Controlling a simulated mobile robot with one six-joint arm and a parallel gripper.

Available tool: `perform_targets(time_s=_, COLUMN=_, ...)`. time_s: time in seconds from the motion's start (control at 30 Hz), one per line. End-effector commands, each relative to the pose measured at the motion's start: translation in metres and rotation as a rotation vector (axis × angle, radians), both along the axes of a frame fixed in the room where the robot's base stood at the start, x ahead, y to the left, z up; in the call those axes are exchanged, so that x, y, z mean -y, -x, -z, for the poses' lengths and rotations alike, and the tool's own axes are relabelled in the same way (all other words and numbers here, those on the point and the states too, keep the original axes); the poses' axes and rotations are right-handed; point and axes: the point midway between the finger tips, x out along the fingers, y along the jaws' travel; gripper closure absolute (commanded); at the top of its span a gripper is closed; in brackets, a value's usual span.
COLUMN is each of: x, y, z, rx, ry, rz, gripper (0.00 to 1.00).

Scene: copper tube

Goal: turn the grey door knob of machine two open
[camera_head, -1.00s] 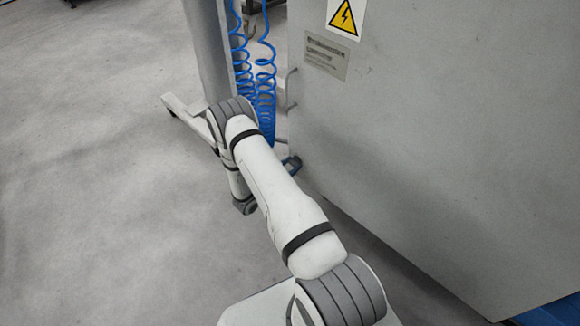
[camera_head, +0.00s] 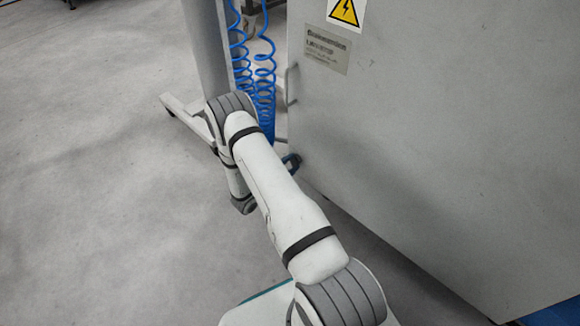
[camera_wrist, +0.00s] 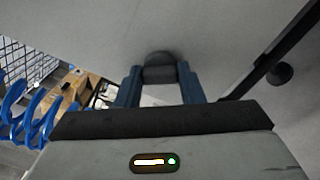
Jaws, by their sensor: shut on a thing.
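In the wrist view, a dark grey knob (camera_wrist: 159,70) sits on a pale grey panel (camera_wrist: 215,40). My gripper (camera_wrist: 160,77) has its two blue fingers on either side of this knob and is shut on it. In the head view, the grey machine cabinet (camera_head: 440,130) fills the right side. I cannot make out the gripped knob there. No number that would identify the machine can be read.
A dark bar (camera_wrist: 280,48) and a black round knob (camera_wrist: 281,74) are right of my gripper. Blue coiled hoses (camera_head: 263,85) hang beside a grey post (camera_head: 207,50). The cabinet carries a yellow warning sign (camera_head: 345,11). Open floor (camera_head: 90,200) lies left.

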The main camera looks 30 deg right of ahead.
Motion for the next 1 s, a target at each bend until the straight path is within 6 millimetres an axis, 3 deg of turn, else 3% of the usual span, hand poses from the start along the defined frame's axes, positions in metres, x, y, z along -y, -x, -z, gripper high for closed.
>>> perform_targets(time_s=0.5, x=0.0004, y=0.0005, z=0.0024, rx=0.404, ry=-0.148, rz=0.001, gripper=0.88)
perform_targets(time_s=1.0, x=0.0007, y=0.0009, z=0.0015, rx=0.55, ry=-0.202, rz=0.002, gripper=0.88)
